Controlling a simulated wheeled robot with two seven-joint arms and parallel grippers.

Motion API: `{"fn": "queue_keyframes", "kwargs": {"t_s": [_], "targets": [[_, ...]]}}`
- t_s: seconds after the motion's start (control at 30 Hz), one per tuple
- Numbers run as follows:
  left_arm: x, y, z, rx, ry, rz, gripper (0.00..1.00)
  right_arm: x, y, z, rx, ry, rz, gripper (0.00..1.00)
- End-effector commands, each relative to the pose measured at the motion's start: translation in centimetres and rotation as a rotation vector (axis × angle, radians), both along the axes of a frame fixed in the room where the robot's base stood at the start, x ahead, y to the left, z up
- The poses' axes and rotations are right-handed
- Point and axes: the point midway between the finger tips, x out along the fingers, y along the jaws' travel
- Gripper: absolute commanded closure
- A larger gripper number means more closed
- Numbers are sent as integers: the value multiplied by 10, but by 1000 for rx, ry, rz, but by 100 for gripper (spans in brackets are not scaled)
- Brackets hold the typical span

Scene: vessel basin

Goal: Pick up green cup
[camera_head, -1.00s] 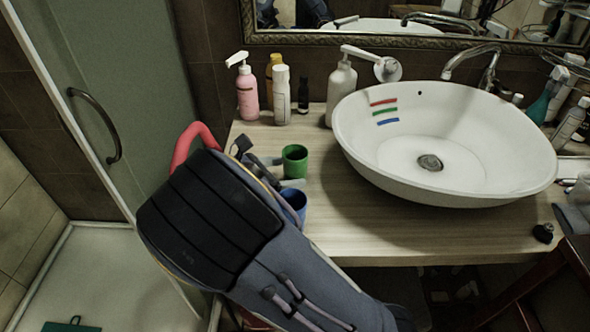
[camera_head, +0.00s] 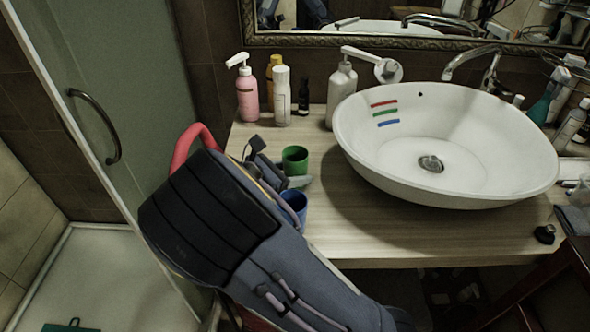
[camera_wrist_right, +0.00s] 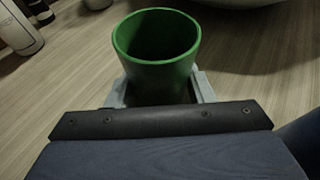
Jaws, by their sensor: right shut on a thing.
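The green cup (camera_head: 296,157) stands upright on the wooden counter, left of the basin in the head view. In the right wrist view the green cup (camera_wrist_right: 157,42) sits between the two pale fingers of my right gripper (camera_wrist_right: 158,88), with its open rim up. My right gripper (camera_head: 294,182) is shut on the cup; in the head view it is partly hidden by my right arm. Whether the cup's base is off the counter is hard to tell. My left gripper is not in view.
A blue cup (camera_head: 294,205) stands close by, partly hidden behind my arm. A white basin (camera_head: 440,195) with coloured stripes fills the right. A pink pump bottle (camera_head: 247,95) and a white bottle (camera_head: 281,97) stand at the back left. Bare counter (camera_head: 340,235) lies in front.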

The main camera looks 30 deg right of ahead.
Motion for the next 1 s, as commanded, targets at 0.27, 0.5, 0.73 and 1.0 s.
{"fn": "queue_keyframes", "kwargs": {"t_s": [0.27, 0.5, 0.73, 1.0], "targets": [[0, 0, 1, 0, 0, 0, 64, 0, 0, 3, 0, -1, 0, 76], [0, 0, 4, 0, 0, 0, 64, 0, 0, 16, 1, -3, 1, 76], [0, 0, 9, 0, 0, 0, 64, -5, 3, 39, 2, -2, 1, 76], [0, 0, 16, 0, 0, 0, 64, -25, 16, 67, 3, -2, 3, 76]]}}
